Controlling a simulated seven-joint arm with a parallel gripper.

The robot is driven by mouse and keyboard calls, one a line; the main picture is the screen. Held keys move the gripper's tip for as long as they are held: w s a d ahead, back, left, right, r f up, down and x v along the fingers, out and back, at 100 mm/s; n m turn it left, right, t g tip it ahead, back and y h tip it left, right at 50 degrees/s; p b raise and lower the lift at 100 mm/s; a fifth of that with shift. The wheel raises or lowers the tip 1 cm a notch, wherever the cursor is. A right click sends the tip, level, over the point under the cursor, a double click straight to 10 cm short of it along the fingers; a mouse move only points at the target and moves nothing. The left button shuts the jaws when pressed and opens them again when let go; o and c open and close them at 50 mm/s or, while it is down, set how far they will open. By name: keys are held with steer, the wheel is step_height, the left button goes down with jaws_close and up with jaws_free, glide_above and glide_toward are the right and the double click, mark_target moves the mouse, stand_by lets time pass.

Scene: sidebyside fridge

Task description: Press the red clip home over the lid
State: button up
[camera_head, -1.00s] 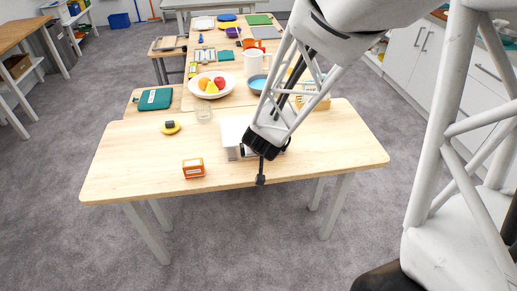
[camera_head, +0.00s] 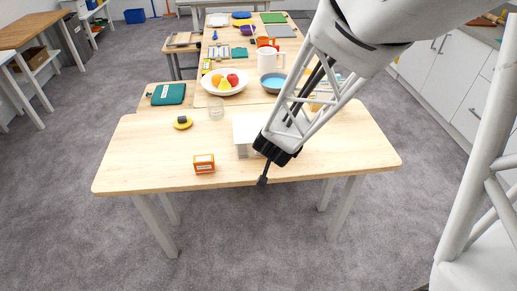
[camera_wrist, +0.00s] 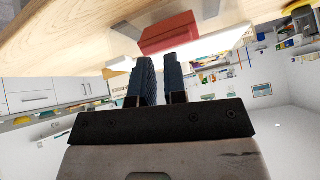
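A white box-like block (camera_head: 246,140) stands on the table right of centre. My gripper (camera_head: 262,181) points down in front of its right front corner, near the table's front edge in the picture, and the hand hides part of the block. In the wrist view, a red block (camera_wrist: 168,33), apparently the clip, shows just beyond my fingertips (camera_wrist: 158,60), beside a white slab (camera_wrist: 222,41) that may be the lid. A narrow empty gap shows between the fingers. I cannot tell whether they touch the red block or how it sits on the lid. The head view does not show it.
An orange box (camera_head: 204,164) stands left of the white block. A glass (camera_head: 216,108), a yellow-and-black item (camera_head: 182,123) and a fruit bowl (camera_head: 225,83) lie farther back. The wooden tabletop (camera_head: 140,165) is clear at the left front.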

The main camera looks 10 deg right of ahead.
steer(key=shift+s+m, duration=0.25)
steer(key=shift+m, duration=0.35)
jaws_close()
steer(key=s+a+f+m+t, duration=0.1)
steer(key=s+f+m+t, duration=0.3)
steer(key=m, duration=1.2)
steer(key=s+a+f+m+t, duration=0.2)
steer(key=s+f+m+t, duration=0.2)
steer(key=m, duration=1.2)
steer(key=s+t, duration=0.2)
steer(key=s, duration=0.1)
steer(key=shift+s+f+y, duration=0.25)
steer(key=shift+f+y, duration=0.05)
steer(key=shift+f, duration=0.05)
steer(key=shift+w+a, duration=0.1)
steer(key=shift+w+r, duration=0.5)
steer(key=shift+w, duration=1.6)
steer(key=shift+w+r, duration=0.5)
steer(key=shift+w, duration=1.6)
steer(key=shift+w+r, duration=0.5)
steer(key=shift+w, duration=1.6)
